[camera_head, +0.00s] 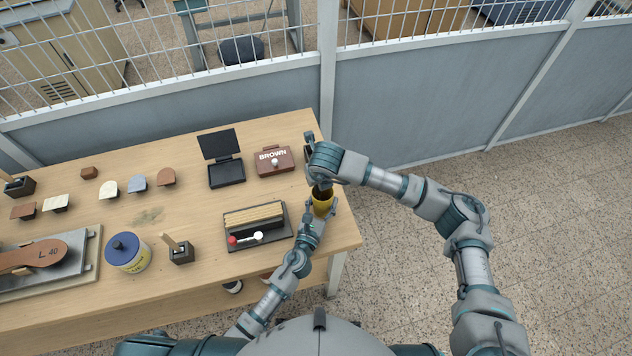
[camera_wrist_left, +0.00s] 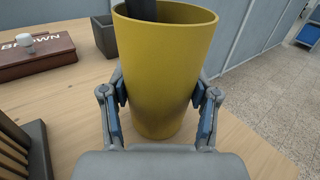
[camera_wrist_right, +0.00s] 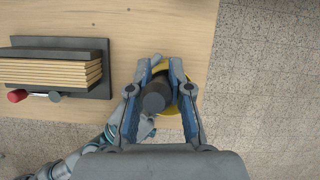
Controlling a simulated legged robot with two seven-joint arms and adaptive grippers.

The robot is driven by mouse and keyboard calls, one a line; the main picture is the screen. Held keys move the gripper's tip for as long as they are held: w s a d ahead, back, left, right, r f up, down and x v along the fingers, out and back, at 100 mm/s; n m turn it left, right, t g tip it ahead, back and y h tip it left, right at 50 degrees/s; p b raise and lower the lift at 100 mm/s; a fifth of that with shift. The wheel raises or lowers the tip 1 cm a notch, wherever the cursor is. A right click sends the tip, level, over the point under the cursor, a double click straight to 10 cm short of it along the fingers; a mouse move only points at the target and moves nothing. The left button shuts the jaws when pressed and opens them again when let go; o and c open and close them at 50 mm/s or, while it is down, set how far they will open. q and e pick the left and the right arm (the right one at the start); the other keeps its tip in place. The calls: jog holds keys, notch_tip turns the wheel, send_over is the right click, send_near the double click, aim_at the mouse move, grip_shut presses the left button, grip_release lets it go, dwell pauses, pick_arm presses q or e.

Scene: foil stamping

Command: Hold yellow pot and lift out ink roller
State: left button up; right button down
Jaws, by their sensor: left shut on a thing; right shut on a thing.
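The yellow pot (camera_head: 323,206) stands upright near the right end of the wooden table. My left gripper (camera_head: 318,212) is shut around it; in the left wrist view the pot (camera_wrist_left: 165,75) sits between both fingers. The ink roller shows as a dark shaft (camera_wrist_left: 140,10) inside the pot's mouth, and as a dark round end (camera_wrist_right: 155,98) in the right wrist view. My right gripper (camera_wrist_right: 160,92) is shut on the ink roller, directly above the pot. The roller's lower part is hidden inside the pot.
A black holder with wooden strips (camera_head: 253,216) is left of the pot. A brown box marked BROWN (camera_head: 275,160) and an open black ink pad (camera_head: 226,172) lie behind. A dark cup (camera_wrist_left: 103,35) stands near the pot. The table's right edge (camera_head: 349,218) is close.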

notch_tip(320, 180, up, 9)
dwell(0.3)
pick_arm(q)
jog(key=o, duration=1.2)
jog(key=shift+s+a, duration=0.1)
